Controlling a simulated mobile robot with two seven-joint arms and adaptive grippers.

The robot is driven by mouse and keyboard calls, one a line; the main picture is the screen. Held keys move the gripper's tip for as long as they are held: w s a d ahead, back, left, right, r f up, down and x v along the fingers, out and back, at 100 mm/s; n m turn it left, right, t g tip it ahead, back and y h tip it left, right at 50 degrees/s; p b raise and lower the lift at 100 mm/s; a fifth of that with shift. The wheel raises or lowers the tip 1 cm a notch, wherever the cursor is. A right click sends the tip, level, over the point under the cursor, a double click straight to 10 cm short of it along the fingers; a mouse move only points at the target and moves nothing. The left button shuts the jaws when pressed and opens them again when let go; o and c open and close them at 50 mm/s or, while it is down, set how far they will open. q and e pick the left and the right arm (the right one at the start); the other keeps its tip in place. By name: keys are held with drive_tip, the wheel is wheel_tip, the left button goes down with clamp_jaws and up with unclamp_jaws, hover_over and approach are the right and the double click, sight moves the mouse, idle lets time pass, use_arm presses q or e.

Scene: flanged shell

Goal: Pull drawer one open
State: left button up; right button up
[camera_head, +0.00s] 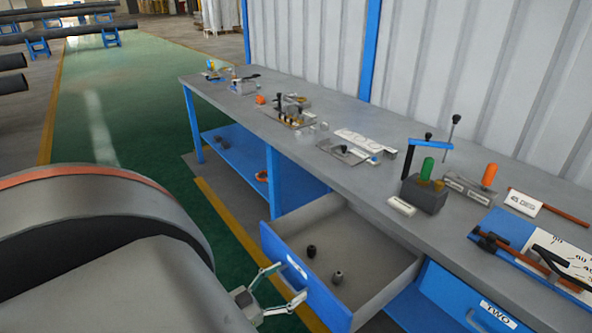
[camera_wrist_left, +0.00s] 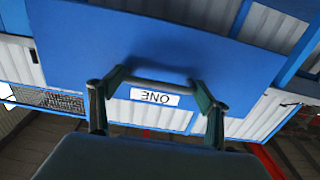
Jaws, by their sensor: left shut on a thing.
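Drawer one (camera_head: 318,297) has a blue front and grey inside, and stands pulled well out of the bench. Two small dark parts, a black one (camera_head: 311,251) and a grey-brown one (camera_head: 338,277), stand on its floor. My left gripper (camera_head: 290,281) is at the drawer front, its two fingers at the handle. In the left wrist view the blue front (camera_wrist_left: 225,55) fills the upper middle, with the label ONE (camera_wrist_left: 154,97) upside down and the handle (camera_wrist_left: 155,83) between the fingers. The gripper is shut on the handle. My right gripper is not in view.
Drawer two (camera_head: 459,296) is shut, to the right. The grey bench top (camera_head: 235,105) carries several fixtures, a black block with a green-handled part (camera_head: 426,185) and a blue tray (camera_head: 510,232). Open green floor (camera_head: 110,110) lies to the left.

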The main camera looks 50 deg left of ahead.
use_arm(q)
drive_tip(key=shift+s, duration=0.3)
drive_tip(key=o, duration=1.6)
drive_tip(key=s, duration=0.8)
drive_tip(key=s+a, duration=0.1)
drive_tip(key=s, duration=0.3)
